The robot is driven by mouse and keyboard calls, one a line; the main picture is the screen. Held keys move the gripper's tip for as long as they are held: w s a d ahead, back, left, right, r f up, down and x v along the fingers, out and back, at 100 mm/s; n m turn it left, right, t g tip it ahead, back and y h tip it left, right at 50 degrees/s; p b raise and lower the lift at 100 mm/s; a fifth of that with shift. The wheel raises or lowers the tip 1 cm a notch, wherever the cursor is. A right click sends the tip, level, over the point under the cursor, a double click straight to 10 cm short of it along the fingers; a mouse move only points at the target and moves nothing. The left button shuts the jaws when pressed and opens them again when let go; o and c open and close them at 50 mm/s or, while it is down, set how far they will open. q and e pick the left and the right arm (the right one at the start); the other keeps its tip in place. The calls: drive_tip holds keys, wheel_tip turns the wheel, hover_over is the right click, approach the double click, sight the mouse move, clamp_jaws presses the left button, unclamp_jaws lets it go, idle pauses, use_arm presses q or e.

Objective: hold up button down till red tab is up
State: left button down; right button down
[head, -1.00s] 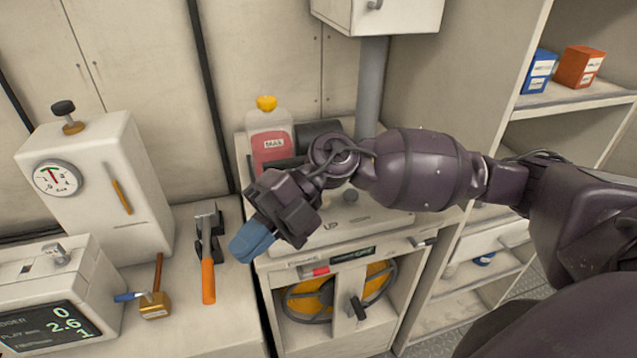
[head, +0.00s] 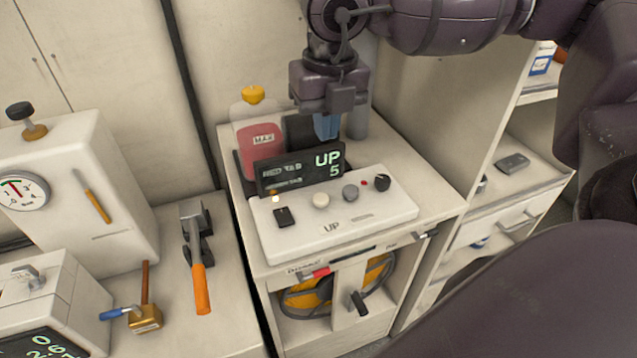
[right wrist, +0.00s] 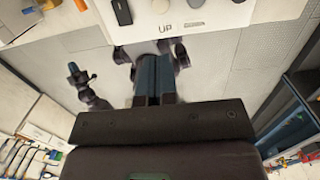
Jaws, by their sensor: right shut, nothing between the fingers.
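The white control panel (head: 395,210) sits on a low cabinet, with a black switch (head: 284,217), a cream button (head: 320,200), a grey button (head: 350,193) and a black knob (head: 382,182). "UP" is printed on its front, below the buttons. The dark display (head: 270,178) behind them reads "UP" and "5". A red tab (head: 320,272) shows at the cabinet front, below the panel. My right gripper (head: 326,134) is shut and empty, pointing down above the panel's rear, touching no button. It also shows in the right wrist view (right wrist: 153,60). My left gripper is out of view.
A bottle of red liquid (head: 264,138) with a yellow cap stands behind the display. An orange-handled hammer (head: 202,285) and a small brass mallet (head: 146,318) lie on the left bench. Open shelves (head: 540,185) stand at the right.

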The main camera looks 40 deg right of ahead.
sight(322, 198)
drive_tip(key=shift+r, duration=0.1)
idle(0.3)
drive_tip(key=f, duration=0.9)
drive_tip(key=w+f, duration=0.1)
drive_tip(key=f, duration=0.3)
drive_tip(key=shift+d+f, duration=0.1)
drive_tip(key=shift+f, duration=0.45)
drive_tip(key=shift+f, duration=0.1)
